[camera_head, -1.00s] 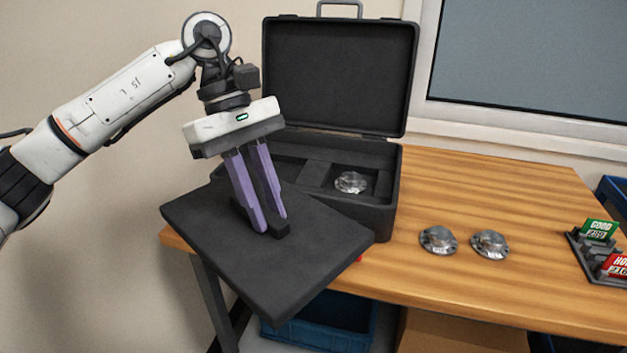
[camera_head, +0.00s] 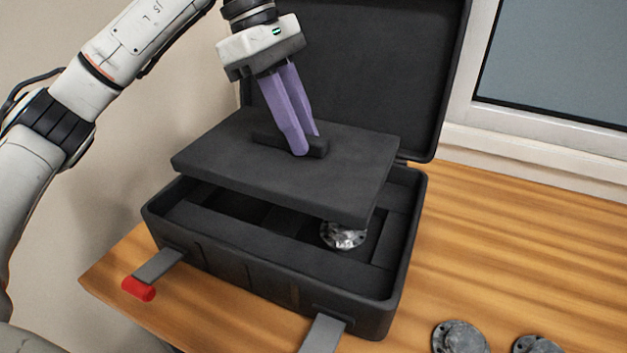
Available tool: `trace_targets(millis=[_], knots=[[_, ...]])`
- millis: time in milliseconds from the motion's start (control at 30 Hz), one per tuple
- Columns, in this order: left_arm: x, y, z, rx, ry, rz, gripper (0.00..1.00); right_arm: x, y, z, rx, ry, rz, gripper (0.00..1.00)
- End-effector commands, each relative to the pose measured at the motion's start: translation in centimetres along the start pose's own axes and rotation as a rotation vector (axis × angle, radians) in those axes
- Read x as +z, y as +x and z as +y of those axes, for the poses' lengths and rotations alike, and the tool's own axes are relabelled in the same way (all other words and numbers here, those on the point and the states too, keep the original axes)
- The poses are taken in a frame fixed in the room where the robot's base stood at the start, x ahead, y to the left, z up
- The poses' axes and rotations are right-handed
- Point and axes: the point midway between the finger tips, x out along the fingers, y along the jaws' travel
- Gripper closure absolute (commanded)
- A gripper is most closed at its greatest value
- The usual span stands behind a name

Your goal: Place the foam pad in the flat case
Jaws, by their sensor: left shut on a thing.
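The foam pad (camera_head: 225,155) is a dark flat slab with a raised grip bar on top. My left gripper (camera_head: 303,148), with purple fingers, is shut on that bar and holds the pad slightly tilted above the open flat case (camera_head: 255,275). The case is black, with its lid (camera_head: 375,75) raised at the back. A metal flanged part (camera_head: 343,236) sits in a compartment inside the case, partly covered by the pad. The pad hides the back of the case interior. My right gripper is not in view.
Two more metal flanged parts (camera_head: 459,338) (camera_head: 538,344) lie on the wooden table (camera_head: 510,250) at the lower right. Two latch straps hang out at the case front, one with a red end (camera_head: 138,289). A window frame stands behind the table.

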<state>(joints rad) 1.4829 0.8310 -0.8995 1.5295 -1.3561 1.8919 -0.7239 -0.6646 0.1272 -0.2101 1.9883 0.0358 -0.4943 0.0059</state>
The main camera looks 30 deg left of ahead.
Motion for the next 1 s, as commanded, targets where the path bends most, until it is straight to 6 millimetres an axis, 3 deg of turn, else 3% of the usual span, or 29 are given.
trace_targets(millis=[300, 700, 933, 967, 1000], knots=[[-2.2, 4.9, -0.1, -0.003, -0.002, 0.002, 1.00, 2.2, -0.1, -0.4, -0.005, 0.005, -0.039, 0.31], [-3.8, 8.8, -0.1, -0.003, -0.002, 0.003, 1.00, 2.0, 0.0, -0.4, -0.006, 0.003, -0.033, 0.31], [-3.9, 9.2, 0.0, -0.001, 0.000, 0.002, 1.00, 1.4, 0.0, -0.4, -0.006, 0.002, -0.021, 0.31], [-3.9, 9.2, 0.0, -0.002, 0.000, 0.002, 0.76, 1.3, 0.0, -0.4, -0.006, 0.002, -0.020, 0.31], [-3.9, 9.2, 0.0, -0.002, 0.000, 0.002, 0.69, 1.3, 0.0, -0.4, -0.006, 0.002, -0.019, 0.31]])
